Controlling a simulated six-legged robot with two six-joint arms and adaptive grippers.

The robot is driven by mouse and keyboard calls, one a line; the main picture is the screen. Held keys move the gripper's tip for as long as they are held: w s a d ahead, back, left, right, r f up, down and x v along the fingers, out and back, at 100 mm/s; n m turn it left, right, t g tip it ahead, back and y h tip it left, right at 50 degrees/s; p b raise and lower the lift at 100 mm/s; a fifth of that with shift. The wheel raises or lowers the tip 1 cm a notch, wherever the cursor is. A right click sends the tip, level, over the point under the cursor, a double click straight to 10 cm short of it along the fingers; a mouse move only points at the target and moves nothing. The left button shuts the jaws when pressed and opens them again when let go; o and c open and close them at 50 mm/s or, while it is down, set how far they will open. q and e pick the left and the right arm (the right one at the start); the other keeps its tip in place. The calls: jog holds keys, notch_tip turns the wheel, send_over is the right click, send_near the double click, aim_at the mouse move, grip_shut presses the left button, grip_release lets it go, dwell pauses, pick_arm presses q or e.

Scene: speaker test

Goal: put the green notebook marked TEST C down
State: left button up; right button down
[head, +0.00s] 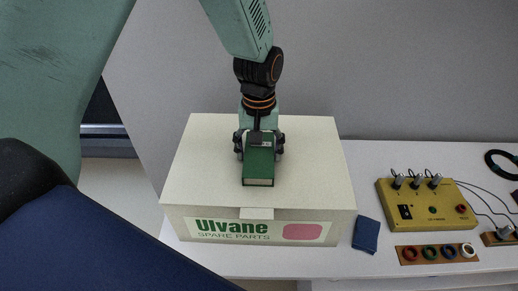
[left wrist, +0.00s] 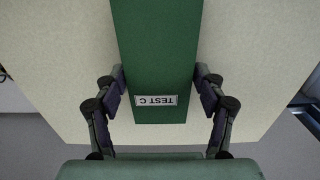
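The green notebook (head: 258,168) is on or just above the lid of a cream box (head: 200,160); I cannot tell whether it touches the lid. In the left wrist view the notebook (left wrist: 158,50) shows a white TEST C label, upside down in that picture. My left gripper (head: 259,150) reaches down from above with one finger at each side of the notebook. In the left wrist view the fingers of this gripper (left wrist: 161,85) press against both edges of the notebook. My right gripper is in neither view.
The box reads "Ulvane SPARE PARTS" and stands on a white table (head: 400,157). To its right are a small blue book (head: 366,234), a yellow control box (head: 430,205) with cables, and a brown strip with coloured rings (head: 437,253). The lid around the notebook is bare.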

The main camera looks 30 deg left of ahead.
aim_at(259, 153)
pick_arm(q)
jog(key=shift+o, duration=1.3)
jog(key=shift+d+r, duration=0.1)
jog(key=shift+r, duration=0.3)
notch_tip(259, 153, up, 12)
jog(key=p, duration=0.1)
jog(key=shift+f, duration=0.2)
notch_tip(259, 153, down, 12)
jog(key=shift+f+b, duration=0.25)
jog(key=shift+b, duration=0.3)
notch_tip(259, 153, up, 2)
jog(key=shift+r, duration=0.2)
jog(key=shift+s+r, duration=0.1)
jog(key=shift+r, duration=0.55)
